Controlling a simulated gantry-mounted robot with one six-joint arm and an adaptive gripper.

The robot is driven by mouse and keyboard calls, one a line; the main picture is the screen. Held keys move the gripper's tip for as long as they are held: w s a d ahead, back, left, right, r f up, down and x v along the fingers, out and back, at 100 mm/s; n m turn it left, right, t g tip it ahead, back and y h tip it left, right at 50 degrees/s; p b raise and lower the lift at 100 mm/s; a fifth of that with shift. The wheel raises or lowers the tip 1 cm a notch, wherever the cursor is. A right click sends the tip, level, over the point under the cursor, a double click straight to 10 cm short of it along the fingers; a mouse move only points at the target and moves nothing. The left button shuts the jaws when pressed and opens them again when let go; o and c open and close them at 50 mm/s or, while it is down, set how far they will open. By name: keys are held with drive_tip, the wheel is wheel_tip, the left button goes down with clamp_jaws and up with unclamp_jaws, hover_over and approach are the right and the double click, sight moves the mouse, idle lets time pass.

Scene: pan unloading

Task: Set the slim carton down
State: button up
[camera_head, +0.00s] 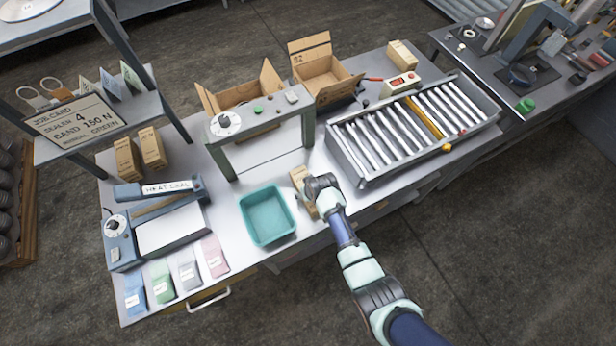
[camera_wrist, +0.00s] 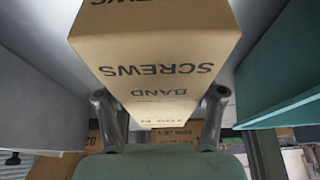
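The slim carton (camera_head: 298,177) is a tan box beside the teal tray, partly hidden behind my gripper (camera_head: 313,190) in the head view. In the wrist view the carton (camera_wrist: 160,60) fills the upper middle, its printed words BAND and SCREWS upside down. My gripper's two fingers (camera_wrist: 160,118) are against the carton's opposite sides, near its close end. Whether the carton's underside touches the bench (camera_head: 235,185) cannot be told.
The teal tray (camera_head: 266,240) looks empty and stands left of the carton. A sealer frame (camera_head: 213,153) stands behind, and a roller conveyor (camera_head: 350,174) lies to the right. Open cardboard boxes (camera_head: 318,66) are at the back. A heat sealer (camera_head: 117,243) is at left.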

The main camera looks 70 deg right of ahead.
drive_tip(key=shift+o, duration=1)
drive_tip(key=shift+r, duration=0.25)
drive_tip(key=p+v, duration=0.2)
drive_tip(key=v, duration=1)
drive_tip(key=shift+f, duration=0.1)
